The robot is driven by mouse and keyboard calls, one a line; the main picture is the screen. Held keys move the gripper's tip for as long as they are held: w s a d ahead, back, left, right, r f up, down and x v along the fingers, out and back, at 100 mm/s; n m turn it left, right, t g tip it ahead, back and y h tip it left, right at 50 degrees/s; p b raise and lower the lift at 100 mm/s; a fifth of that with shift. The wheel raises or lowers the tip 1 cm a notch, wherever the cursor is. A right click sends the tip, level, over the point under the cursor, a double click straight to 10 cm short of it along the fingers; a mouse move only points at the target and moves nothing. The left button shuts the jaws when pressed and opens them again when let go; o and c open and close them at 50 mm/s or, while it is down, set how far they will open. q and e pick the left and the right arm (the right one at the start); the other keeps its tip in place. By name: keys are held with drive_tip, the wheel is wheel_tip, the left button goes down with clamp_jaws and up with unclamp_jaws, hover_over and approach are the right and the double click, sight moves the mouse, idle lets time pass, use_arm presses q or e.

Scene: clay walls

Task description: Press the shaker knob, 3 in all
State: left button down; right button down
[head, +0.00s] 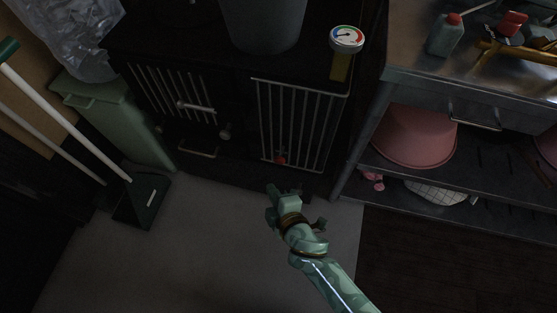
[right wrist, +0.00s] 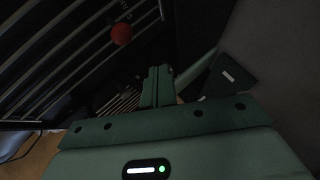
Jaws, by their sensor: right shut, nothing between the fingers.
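A small red knob (head: 280,158), which looks like the shaker knob, sits low on the front of the dark stove, at the foot of its right-hand barred grate. It also shows as a red ball in the right wrist view (right wrist: 121,33), up and left of the fingers. My right gripper (head: 272,190) is shut and empty, a little below the red knob in the head view and apart from it. Its closed fingers also show in the right wrist view (right wrist: 157,86). My left gripper is not in view.
The dark stove (head: 235,150) has a grey bucket (head: 262,25) and a round gauge (head: 346,39) at its top. A metal bench (head: 420,85) stands to the right, with a pink basin (head: 415,135) below. A dustpan (head: 140,200) and green bin (head: 115,125) stand left. The grey floor in front is clear.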

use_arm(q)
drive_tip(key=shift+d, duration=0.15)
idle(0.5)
